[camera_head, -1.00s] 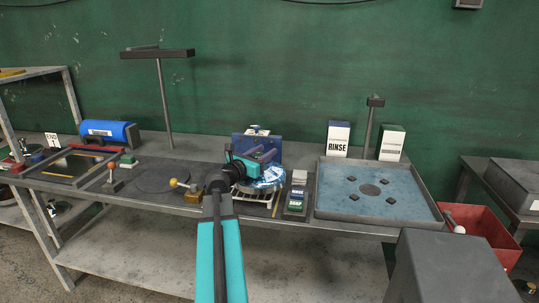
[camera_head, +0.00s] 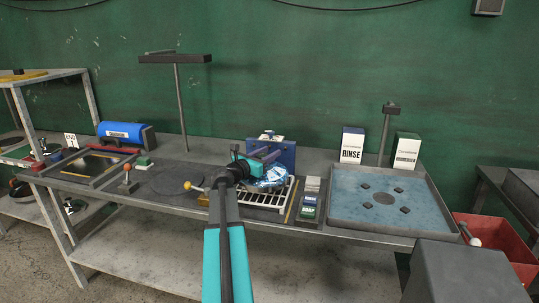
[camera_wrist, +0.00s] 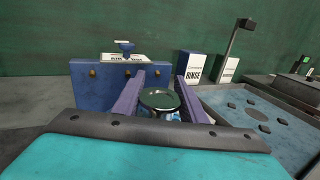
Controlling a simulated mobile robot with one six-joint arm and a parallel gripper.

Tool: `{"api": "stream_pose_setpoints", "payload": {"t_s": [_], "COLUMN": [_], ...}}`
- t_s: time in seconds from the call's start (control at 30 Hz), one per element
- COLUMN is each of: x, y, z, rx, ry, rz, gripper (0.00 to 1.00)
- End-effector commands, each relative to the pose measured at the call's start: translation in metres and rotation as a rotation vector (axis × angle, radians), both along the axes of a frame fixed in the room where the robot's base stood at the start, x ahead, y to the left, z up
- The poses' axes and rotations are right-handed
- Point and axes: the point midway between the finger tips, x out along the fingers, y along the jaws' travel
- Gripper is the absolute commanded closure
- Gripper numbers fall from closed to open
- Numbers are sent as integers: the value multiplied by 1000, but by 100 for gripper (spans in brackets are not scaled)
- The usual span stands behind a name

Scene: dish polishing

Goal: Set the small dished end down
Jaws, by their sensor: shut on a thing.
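The small dished end (camera_head: 268,179) shows in the head view as a shiny blue-and-white round piece at the jaws. In the wrist view a round mirror-like top (camera_wrist: 160,98) sits between the two purple fingers, with blue and white below it. My gripper (camera_head: 272,157) is shut on this piece, over the back part of a pale slatted rack (camera_head: 283,208). The arm hides part of the piece and rack. I cannot tell whether the piece touches the rack. My gripper also fills the wrist view (camera_wrist: 158,82).
A blue block (camera_head: 286,152) stands close behind my gripper. Small boxes (camera_head: 309,205) stand right of the rack, then a wide water tray (camera_head: 340,224) with a RINSE box (camera_head: 352,146) behind. A yellow-knobbed lever (camera_head: 188,186) and dark round mat (camera_head: 172,183) lie left.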

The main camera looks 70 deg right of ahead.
Motion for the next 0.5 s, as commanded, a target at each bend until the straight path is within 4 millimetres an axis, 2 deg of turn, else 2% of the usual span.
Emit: {"api": "stream_pose_setpoints", "payload": {"t_s": [0.23, 0.43, 0.5], "x": [2, 12, 11], "y": [-2, -10, -9], "z": [3, 2, -5], "rx": [-3, -3, -2], "ry": [2, 2, 4], "rz": [1, 1, 0], "gripper": [100, 100, 100]}}
